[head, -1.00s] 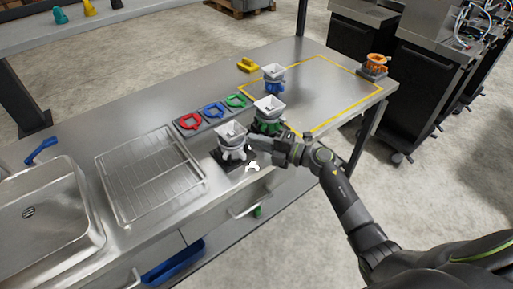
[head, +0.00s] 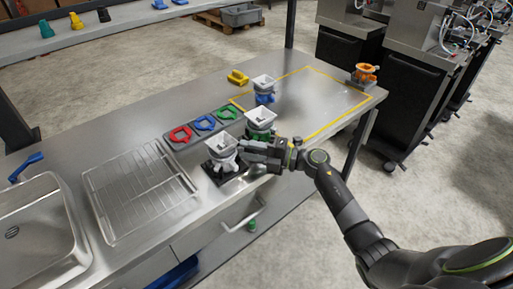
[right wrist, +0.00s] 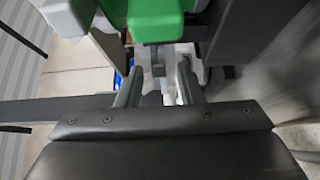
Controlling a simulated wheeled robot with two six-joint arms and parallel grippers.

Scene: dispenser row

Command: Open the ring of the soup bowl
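A bowl (head: 224,143) with a square grey-white top and a white ring (head: 223,163) stands upright on a black base near the table's front edge. I cannot tell by sight whether it is the soup bowl. My right gripper (head: 246,153) is at its right side, level with the ring; contact is unclear. In the right wrist view its two fingers (right wrist: 159,82) stand apart, with whitish parts showing between and beyond them. A similar bowl with a green ring (head: 260,133) stands just behind the gripper; green parts (right wrist: 160,20) fill the top of the wrist view. My left gripper is out of view.
A bowl with a blue ring (head: 264,98) stands farther back, and an orange one (head: 364,73) at the right corner. A wire rack (head: 138,190) and sink (head: 38,225) are left. The yellow-outlined area is mostly clear.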

